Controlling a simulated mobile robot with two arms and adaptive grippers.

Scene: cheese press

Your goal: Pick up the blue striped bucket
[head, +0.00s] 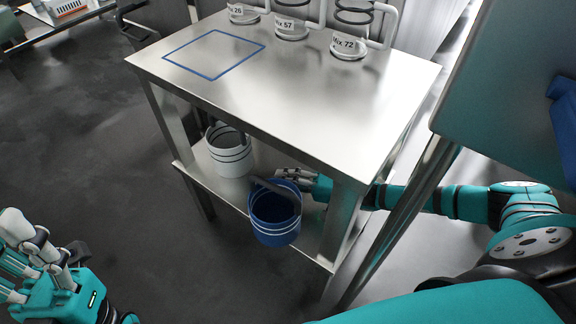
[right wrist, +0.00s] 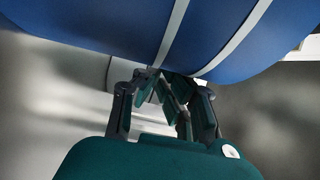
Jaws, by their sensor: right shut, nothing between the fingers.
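The blue bucket (head: 275,217) with white stripes is at the front edge of the table's lower shelf (head: 318,240) in the head view. Its dark handle (head: 272,190) arches over its open top. I cannot tell whether its base rests fully on the shelf. My right gripper (head: 296,176) is behind the bucket's rim, under the tabletop, shut with nothing in it. In the right wrist view its fingertips (right wrist: 166,84) are close to the striped blue wall (right wrist: 120,28); contact is unclear. My left gripper (head: 28,238) is at the lower left, away from the bucket, its opening unclear.
A white bucket (head: 230,152) with dark stripes stands on the same shelf, left of the blue one. The steel tabletop (head: 290,90) is close above, with a blue square outline (head: 214,54) and labelled glass vessels (head: 350,46). A table leg (head: 343,222) stands right of the bucket. The floor at left is clear.

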